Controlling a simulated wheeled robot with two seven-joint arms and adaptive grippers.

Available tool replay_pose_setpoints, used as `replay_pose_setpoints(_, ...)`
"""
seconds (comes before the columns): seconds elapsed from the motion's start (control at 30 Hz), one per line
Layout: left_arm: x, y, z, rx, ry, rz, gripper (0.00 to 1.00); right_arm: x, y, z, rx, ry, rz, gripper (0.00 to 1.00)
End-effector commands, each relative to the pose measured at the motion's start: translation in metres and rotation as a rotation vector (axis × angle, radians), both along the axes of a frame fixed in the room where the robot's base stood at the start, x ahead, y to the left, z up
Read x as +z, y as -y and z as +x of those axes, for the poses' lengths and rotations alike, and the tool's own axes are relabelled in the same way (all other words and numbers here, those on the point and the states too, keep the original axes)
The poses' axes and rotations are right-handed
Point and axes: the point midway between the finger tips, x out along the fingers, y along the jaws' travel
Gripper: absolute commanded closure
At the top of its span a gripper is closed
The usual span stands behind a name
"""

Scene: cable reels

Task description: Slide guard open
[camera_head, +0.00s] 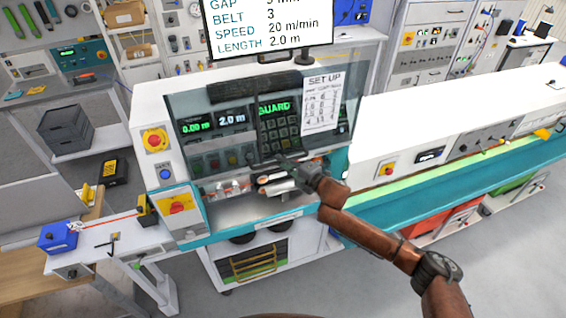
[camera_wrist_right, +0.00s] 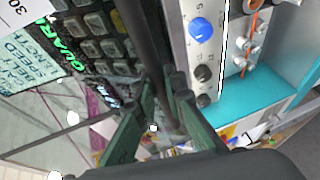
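The guard (camera_head: 225,140) is a clear panel across the front of the white machine, covering the keypad and the displays. A dark upright bar, the guard handle (camera_head: 259,115), runs down it. My right gripper (camera_head: 268,163) is at the lower part of this handle. In the right wrist view the handle (camera_wrist_right: 155,45) passes between the two green fingers of my right gripper (camera_wrist_right: 168,85). The fingers are close together on both sides of it and look shut on it. The finger contact is partly dark. My left gripper is not in view.
A monitor (camera_head: 268,28) stands above the machine. A red emergency button (camera_head: 154,139) and a red switch (camera_head: 176,207) are at the machine's left. A blue box (camera_head: 57,237) sits on the left shelf. A long white housing (camera_head: 440,135) extends right.

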Motion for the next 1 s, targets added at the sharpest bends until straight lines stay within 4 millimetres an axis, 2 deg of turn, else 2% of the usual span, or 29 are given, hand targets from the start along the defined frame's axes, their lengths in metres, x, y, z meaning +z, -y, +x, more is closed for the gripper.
replay_pose_setpoints(0.27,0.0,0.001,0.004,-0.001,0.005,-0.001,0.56,0.001,0.001,0.0,-0.001,0.001,0.001,0.71)
replay_pose_setpoints(0.6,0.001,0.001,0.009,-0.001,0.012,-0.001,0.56,0.001,0.004,-0.003,-0.001,0.001,0.001,0.71)
replay_pose_setpoints(0.77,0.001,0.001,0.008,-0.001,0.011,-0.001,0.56,0.004,0.02,-0.017,-0.002,0.001,-0.001,0.71)
replay_pose_setpoints(1.0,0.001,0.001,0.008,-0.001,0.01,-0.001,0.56,0.013,0.056,-0.052,-0.003,0.001,-0.001,0.71)
